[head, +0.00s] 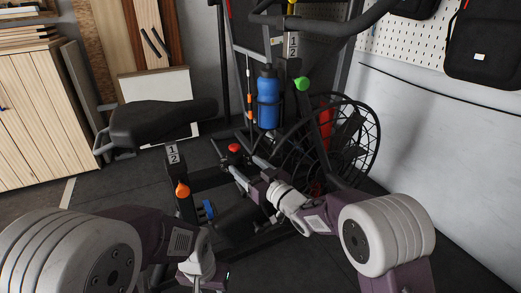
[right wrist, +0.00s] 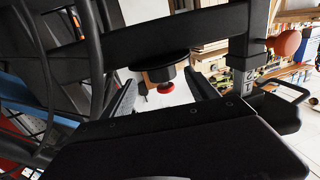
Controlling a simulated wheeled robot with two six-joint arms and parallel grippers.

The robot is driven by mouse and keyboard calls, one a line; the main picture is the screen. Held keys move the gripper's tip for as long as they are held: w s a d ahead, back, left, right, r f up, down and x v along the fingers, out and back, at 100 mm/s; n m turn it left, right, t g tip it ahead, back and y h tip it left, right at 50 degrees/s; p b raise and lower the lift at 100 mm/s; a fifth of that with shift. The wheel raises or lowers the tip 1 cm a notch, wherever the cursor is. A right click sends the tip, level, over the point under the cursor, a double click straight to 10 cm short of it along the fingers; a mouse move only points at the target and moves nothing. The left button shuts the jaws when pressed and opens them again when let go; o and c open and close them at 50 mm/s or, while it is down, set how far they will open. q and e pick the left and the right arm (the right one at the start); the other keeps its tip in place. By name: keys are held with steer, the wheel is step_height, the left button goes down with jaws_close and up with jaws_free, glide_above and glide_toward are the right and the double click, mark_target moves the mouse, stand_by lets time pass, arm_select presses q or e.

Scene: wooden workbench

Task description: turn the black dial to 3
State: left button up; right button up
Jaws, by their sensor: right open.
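A black round dial (right wrist: 162,74) with a red end shows in the right wrist view, on the black frame of an exercise bike. In the head view I see its red end (head: 234,148) between the fingers of my right gripper (head: 228,144). In the wrist view the right gripper (right wrist: 163,98) is open, with one finger on each side of the dial and gaps between. I cannot make out numbers or a pointer on the dial. My left gripper (head: 203,284) is at the bottom edge of the head view, mostly cut off, away from the dial.
The bike's black saddle (head: 163,120) is left of the dial, and a caged fan wheel (head: 345,145) is to its right. A blue bottle (head: 267,98) stands behind. An orange knob (head: 183,189) and a green knob (head: 302,84) are on the frame.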

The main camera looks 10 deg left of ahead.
mark_target(239, 159)
steer(key=shift+a+r+p, duration=0.2)
steer(key=shift+r+p, duration=0.1)
steer(key=p+x, duration=0.4)
steer(key=shift+w+a+r, duration=0.15)
steer(key=shift+a+r, duration=0.05)
steer(key=shift+w+a+f+b, duration=0.5)
steer(key=shift+a+f+b, duration=0.1)
steer(key=shift+b, duration=0.45)
steer(key=shift+b+x, duration=0.4)
steer(key=shift+x, duration=0.65)
steer(key=shift+w+a+r, duration=0.2)
steer(key=shift+w, duration=0.1)
